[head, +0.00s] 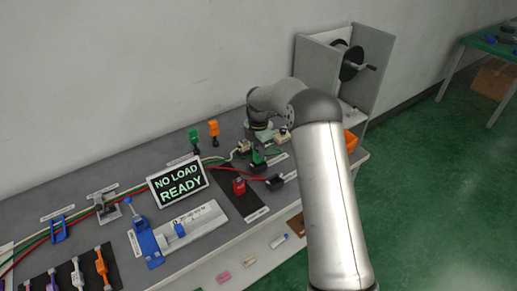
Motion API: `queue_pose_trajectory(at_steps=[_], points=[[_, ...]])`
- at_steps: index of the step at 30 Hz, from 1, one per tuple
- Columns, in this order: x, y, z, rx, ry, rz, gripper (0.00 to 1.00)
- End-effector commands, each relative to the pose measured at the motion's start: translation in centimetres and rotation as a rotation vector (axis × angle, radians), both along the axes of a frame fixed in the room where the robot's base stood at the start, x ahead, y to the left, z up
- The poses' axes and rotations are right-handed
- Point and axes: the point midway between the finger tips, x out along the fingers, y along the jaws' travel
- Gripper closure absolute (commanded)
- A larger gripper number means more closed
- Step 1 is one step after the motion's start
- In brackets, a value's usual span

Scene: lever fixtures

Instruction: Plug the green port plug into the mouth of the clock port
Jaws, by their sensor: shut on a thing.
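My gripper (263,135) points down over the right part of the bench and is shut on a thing. A green piece, which looks like the green port plug (257,156), shows just below it. The jaws are too small and too covered by my wrist to show the grip clearly. A white connector block (243,147) stands just left of the green piece, and another pale block (282,136) stands to its right. I cannot tell which is the clock port; the labels are too small to read and its mouth does not show.
A sign reading "NO LOAD READY" (178,182) stands left of my gripper. A red block (239,186) and a black block (275,182) sit in front. Upright green (193,138) and orange (213,130) pieces stand behind. A grey-panelled reel (352,64) is at back right.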

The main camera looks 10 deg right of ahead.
Motion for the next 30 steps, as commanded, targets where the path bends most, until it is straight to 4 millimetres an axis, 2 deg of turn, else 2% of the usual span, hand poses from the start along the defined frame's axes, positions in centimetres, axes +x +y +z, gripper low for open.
queue_pose_trajectory(at_steps=[13,30], points=[[0.0,0.0,-0.1,0.0,0.0,0.0,1.0],[0.0,0.0,-1.5,0.001,0.0,0.0,1.0]])
